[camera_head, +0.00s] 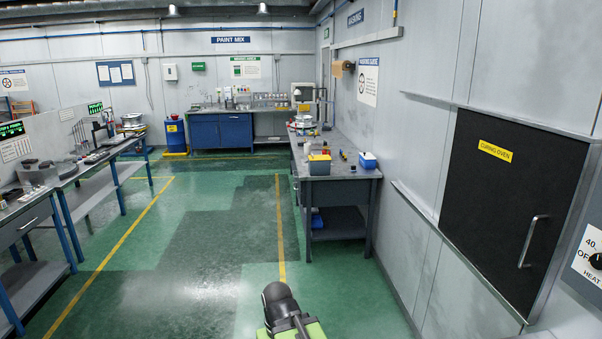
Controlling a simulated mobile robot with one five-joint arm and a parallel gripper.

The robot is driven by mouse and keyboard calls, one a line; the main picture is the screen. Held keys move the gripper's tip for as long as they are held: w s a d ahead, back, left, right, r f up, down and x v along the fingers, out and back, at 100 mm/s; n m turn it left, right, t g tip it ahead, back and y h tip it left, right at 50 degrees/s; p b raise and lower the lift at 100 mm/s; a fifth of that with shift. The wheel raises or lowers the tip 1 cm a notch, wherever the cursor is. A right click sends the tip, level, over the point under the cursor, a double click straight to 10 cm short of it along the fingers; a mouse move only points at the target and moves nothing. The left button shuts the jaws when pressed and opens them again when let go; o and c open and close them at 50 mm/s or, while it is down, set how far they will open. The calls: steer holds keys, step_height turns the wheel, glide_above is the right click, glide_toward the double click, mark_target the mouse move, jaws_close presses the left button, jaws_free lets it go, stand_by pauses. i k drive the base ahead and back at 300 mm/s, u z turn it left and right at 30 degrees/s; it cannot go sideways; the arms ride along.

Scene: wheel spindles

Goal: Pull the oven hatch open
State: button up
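The oven hatch (505,200) is a dark panel set in the right wall, with a yellow "CURING OVEN" label (495,151) near its top. It looks shut. A silver vertical bar handle (533,241) sits on its right side. A black and green part of my own arm shows at the bottom centre, well to the left of the hatch and apart from it. My gripper's fingers do not show.
A heat dial panel (590,254) is on the wall right of the hatch. A grey workbench (343,172) stands along the right wall beyond the hatch. Benches line the left side. The green floor (200,255) between them is clear.

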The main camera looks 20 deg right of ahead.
mark_target(510, 188)
steer(key=z, duration=1.65)
steer(key=k, duration=0.9)
steer(key=u, duration=0.05)
steer(key=i, duration=0.9)
steer(key=z, duration=0.2)
steer(key=k, duration=0.5)
steer(key=u, duration=0.65)
steer(key=i, duration=0.8)
steer(key=u, duration=0.05)
